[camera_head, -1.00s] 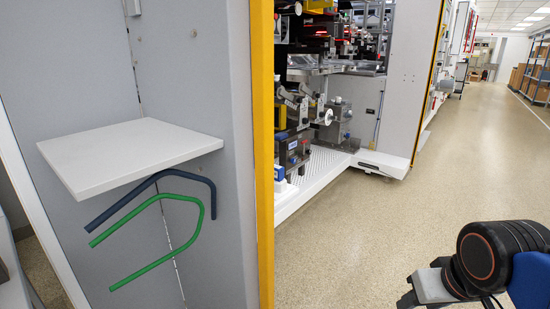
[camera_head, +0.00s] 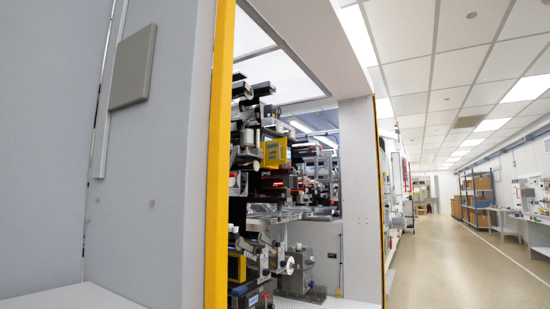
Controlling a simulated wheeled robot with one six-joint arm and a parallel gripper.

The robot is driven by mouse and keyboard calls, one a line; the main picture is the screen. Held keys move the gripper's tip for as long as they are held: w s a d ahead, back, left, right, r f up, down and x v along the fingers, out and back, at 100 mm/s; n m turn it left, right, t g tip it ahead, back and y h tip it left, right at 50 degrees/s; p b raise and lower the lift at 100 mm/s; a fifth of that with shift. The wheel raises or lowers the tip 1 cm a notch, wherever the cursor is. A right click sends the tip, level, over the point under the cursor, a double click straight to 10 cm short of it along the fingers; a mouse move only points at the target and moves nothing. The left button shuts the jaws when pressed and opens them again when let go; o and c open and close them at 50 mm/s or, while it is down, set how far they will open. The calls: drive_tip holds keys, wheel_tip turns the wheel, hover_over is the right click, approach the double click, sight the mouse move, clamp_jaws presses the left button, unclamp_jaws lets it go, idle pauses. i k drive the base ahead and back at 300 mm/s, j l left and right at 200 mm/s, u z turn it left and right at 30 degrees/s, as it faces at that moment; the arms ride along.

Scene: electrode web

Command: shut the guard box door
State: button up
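I cannot pick out a guard box or its door for certain in the head view. A small flat grey square plate (camera_head: 132,67) is fixed high on the grey cabinet wall (camera_head: 150,160) at the left, beside a thin vertical strip; I cannot tell what it belongs to. My gripper is not in view, and no part of my arm shows.
A white shelf (camera_head: 75,297) juts out at the bottom left. A yellow upright edge (camera_head: 219,150) borders an open machine bay with rollers and blocks inside. A white post (camera_head: 361,200) stands right of the bay. A clear aisle floor (camera_head: 445,265) runs back at the right.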

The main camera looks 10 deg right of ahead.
sight(276, 154)
drive_tip(key=i+l+z, duration=0.25)
drive_tip(key=i, duration=0.7)
drive_tip(key=i+l+z, duration=0.15)
drive_tip(key=i+z, duration=0.15)
drive_tip(key=i, duration=0.65)
